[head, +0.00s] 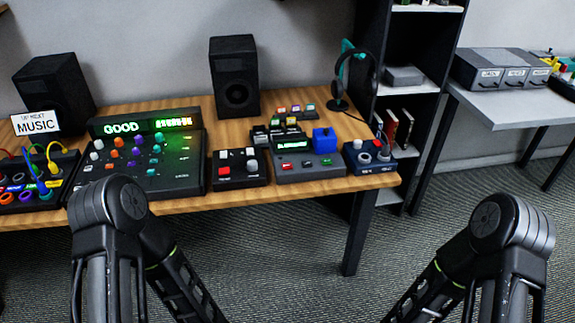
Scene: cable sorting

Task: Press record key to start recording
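A small black box (240,170) on the wooden table has a red key (225,171) at its front left, pale keys and a grey knob. To its right, a dark device (300,158) has a lit green display (293,144), a blue block (324,139) on its right side and a smaller red key (288,165) at its front. Labels on both are too small to read, so I cannot tell which key is the record key. Both my arms show at the bottom, in front of the table; their grippers are outside the picture.
A mixer (180,165) with coloured knobs and a "GOOD" display (122,128) stands to the left, beside a patch box with cables (40,185). Speakers (235,78), a headphone stand (345,85) and a small knob box (368,157) are also on the table (275,190). Open carpet lies at right.

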